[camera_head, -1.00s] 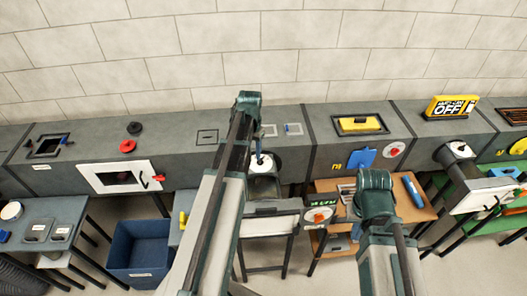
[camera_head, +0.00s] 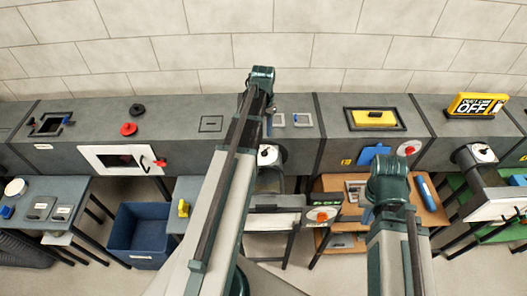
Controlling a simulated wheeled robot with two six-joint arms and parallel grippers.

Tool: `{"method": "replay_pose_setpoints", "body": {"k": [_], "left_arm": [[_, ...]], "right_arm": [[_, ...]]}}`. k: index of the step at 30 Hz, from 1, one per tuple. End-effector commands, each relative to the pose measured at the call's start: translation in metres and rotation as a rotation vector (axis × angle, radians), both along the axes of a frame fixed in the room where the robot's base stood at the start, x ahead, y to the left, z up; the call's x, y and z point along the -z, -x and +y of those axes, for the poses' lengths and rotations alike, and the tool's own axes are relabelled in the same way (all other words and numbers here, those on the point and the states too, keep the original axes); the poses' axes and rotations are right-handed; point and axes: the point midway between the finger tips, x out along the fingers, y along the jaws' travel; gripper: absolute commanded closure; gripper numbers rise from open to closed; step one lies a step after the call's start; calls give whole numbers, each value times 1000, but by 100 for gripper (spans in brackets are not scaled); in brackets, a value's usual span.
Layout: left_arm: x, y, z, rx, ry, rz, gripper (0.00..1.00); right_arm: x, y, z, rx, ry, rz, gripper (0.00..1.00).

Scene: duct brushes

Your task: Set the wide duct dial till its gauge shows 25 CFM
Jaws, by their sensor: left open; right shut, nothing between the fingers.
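A white round dial face (camera_head: 268,155) with a dark pointer sits at the middle duct's front, just below my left gripper (camera_head: 269,124). That gripper hangs from its wrist, open and apart from the face. A white dial with a red knob (camera_head: 323,216) is on a grey box at lower centre. Another red-and-white dial (camera_head: 409,148) is on the duct to the right. I cannot tell which one is the wide duct's dial, and no gauge number is readable. My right gripper (camera_head: 369,214) is mostly hidden by its wrist; it is shut and empty.
A white-framed opening (camera_head: 122,158) and blue bin (camera_head: 138,233) are at left. A wooden stand (camera_head: 432,214) is beside my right arm.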

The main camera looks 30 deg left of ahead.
Motion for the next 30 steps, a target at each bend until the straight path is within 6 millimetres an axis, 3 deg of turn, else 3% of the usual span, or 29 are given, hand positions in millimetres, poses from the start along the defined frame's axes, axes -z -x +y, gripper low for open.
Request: {"method": "replay_pose_setpoints", "body": {"k": [1, 21, 30], "left_arm": [[11, 0, 0, 0, 0, 0, 55], [105, 0, 0, 0, 0, 0, 55], [124, 0, 0, 0, 0, 0, 55]], "right_arm": [[11, 0, 0, 0, 0, 0, 100], [105, 0, 0, -13, 3, 0, 100], [124, 0, 0, -12, 3, 0, 100]]}}
